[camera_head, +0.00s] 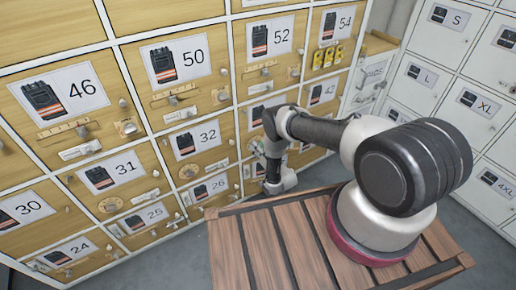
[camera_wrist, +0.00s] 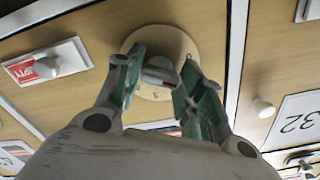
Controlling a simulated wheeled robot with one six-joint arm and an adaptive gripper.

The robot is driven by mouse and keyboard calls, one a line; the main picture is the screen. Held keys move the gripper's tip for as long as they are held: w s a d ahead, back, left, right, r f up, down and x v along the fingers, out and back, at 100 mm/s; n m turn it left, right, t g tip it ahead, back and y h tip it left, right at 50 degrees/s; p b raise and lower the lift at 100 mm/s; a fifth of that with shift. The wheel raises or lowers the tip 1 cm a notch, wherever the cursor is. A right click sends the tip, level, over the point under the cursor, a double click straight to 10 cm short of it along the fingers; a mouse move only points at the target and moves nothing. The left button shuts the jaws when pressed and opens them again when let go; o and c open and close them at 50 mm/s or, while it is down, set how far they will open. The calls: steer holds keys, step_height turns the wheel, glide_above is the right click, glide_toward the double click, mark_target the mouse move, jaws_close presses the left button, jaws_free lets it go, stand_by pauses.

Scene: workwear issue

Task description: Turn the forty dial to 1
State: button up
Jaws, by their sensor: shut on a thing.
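A round, pale dial plate (camera_wrist: 178,40) with faint marks sits on a wooden locker front in the wrist view. Its grey knob (camera_wrist: 158,70) stands at the middle. My gripper (camera_wrist: 160,78) has its green-padded fingers on both sides of the knob and is shut on it. The dial's setting is too small and too covered to read. In the head view my gripper (camera_head: 259,148) is against the locker column right of locker 32 (camera_head: 207,135). My arm hides most of that front, including its number and dial.
Numbered wooden lockers with knobs, dials and latches fill the wall, such as locker 50 (camera_head: 178,58). A slatted wooden table (camera_head: 265,250) stands under my arm. White size-marked lockers (camera_head: 430,80) stand at right. A white knob plate (camera_wrist: 48,65) is left of the dial.

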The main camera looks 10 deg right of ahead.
steer(key=o, duration=1)
steer(key=shift+s, duration=0.1)
steer(key=v, duration=1.2)
